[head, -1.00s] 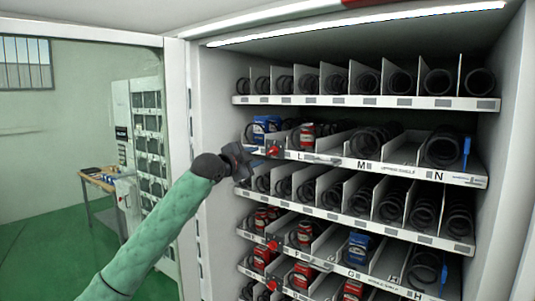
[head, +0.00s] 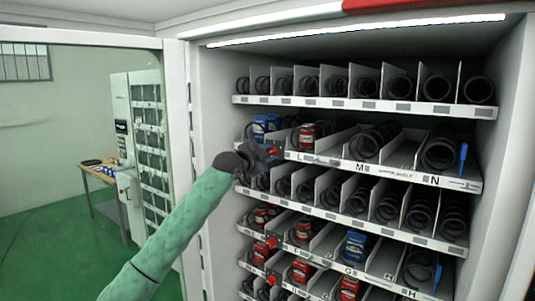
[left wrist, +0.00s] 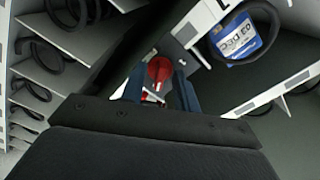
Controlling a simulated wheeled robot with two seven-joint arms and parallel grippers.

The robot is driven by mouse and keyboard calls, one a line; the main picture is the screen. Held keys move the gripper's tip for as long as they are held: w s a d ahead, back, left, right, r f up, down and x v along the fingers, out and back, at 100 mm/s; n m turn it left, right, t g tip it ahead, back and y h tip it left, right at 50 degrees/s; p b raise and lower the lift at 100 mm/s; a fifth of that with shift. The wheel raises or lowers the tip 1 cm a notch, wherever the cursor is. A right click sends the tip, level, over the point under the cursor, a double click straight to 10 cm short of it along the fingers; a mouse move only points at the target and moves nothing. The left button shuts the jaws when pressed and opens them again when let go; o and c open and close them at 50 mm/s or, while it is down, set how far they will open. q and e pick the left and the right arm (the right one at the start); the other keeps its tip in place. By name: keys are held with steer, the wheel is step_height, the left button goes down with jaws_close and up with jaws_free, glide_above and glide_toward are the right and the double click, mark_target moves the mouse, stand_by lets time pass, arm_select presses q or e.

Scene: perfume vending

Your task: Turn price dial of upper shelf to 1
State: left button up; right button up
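The red price dial (head: 273,151) of the upper shelf sits on the front rail (head: 400,174) marked L, M, N, at its left part. My left gripper (head: 266,155) is right at this dial, coming from the left. In the left wrist view the dial (left wrist: 159,70) shows between the two fingertips (left wrist: 158,88). The fingers stand apart, one on each side; I see no clear contact with the dial. The dial's number marks are too small to read. My right gripper is not in view.
The open glass door (head: 85,37) is at left. A blue tag (head: 463,154) is near N.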

arm_select(q)
jaws_close()
steer(key=shift+f, duration=0.1)
